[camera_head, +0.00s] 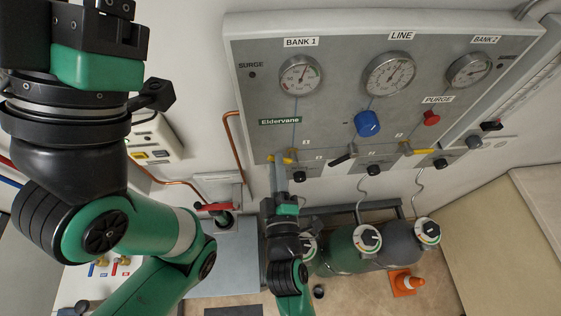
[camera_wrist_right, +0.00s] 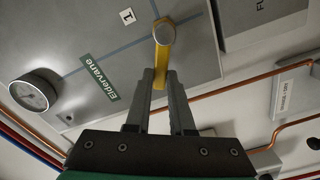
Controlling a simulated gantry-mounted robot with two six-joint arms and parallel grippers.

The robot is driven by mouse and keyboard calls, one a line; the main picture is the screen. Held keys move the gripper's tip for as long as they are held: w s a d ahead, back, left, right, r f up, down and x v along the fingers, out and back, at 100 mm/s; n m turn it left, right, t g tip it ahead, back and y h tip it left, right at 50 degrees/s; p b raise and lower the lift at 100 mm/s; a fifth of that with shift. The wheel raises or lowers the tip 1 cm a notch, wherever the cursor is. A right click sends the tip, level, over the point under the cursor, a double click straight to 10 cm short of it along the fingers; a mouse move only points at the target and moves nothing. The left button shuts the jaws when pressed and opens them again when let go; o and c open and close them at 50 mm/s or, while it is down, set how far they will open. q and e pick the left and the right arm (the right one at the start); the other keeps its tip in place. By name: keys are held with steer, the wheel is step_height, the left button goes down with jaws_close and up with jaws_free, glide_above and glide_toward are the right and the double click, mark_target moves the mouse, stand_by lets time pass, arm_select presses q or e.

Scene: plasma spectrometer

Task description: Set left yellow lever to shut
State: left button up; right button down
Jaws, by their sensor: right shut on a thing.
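The left yellow lever (camera_head: 289,158) is at the lower left of the grey panel, below the Eldervane label. My right gripper (camera_head: 276,163) reaches up to it from below, with its fingers at the lever. In the right wrist view, the yellow lever (camera_wrist_right: 161,62) runs from its round grey pivot down between the fingertips of my right gripper (camera_wrist_right: 160,76), which is shut on it.
The panel (camera_head: 330,100) carries several gauges, a blue knob (camera_head: 367,123) and a red knob (camera_head: 431,118). A black lever (camera_head: 343,156) and another yellow lever (camera_head: 415,151) are to the right. Cylinders (camera_head: 345,250) stand below. A copper pipe (camera_head: 231,150) runs left of the panel.

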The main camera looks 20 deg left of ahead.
steer(key=n, duration=0.1)
steer(key=f+n, duration=0.1)
steer(key=n, duration=0.1)
steer(key=shift+s+a+f, duration=0.1)
steer(key=shift+a+f, duration=0.1)
steer(key=shift+a, duration=0.05)
steer(key=shift+f+n, duration=0.25)
steer(key=shift+n, duration=0.4)
steer(key=shift+f+n, duration=0.2)
steer(key=shift+n, duration=0.45)
steer(key=shift+f, duration=0.1)
steer(key=c, duration=0.8)
jaws_free()
steer(key=shift+s, duration=0.1)
steer(key=v, duration=1.1)
steer(key=shift+s+d, duration=0.1)
steer(key=shift+s, duration=0.1)
